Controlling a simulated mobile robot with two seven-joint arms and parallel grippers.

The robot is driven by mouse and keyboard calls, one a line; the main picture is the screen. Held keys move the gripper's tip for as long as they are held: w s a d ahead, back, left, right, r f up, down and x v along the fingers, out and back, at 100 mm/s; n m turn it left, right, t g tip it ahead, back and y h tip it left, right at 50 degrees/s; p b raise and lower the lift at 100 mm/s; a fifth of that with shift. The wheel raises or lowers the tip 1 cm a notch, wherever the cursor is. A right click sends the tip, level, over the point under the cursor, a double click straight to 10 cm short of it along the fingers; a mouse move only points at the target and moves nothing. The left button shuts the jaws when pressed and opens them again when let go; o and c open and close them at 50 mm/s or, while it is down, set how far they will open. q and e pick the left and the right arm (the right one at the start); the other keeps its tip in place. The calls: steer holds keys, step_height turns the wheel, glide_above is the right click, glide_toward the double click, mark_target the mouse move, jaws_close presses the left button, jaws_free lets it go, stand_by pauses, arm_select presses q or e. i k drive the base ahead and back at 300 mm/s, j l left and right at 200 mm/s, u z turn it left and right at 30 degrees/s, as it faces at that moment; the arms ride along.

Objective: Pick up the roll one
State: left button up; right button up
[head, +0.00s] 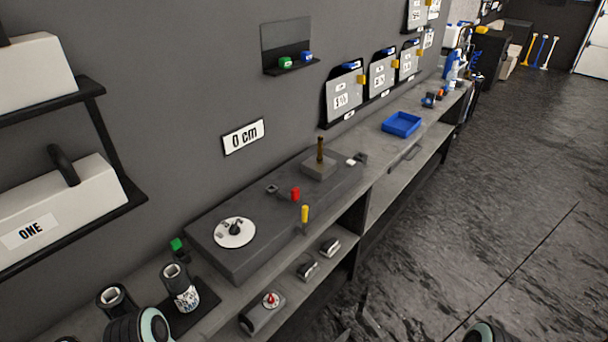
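A long white block with a black handle and a label reading "ONE" (88,205) sits on the lower black wall shelf at the far left. No other thing in view is marked as roll one, and I cannot tell whether this is a roll or its case. Rounded dark parts of my arms with pale teal rings show at the bottom edge, one at the left and one at the right. Neither gripper's fingers are in view, and nothing is seen touching the labelled block.
A similar white block (32,75) is on the upper shelf. Below stand dark cylinders (180,288) with hollow tops. The grey workbench (345,205) along the wall bears a round white dial (235,232) and a blue tray (401,124). The floor at right is clear.

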mark_target(176, 276)
steer(key=i+j+u, duration=0.1)
steer(key=u, duration=1.15)
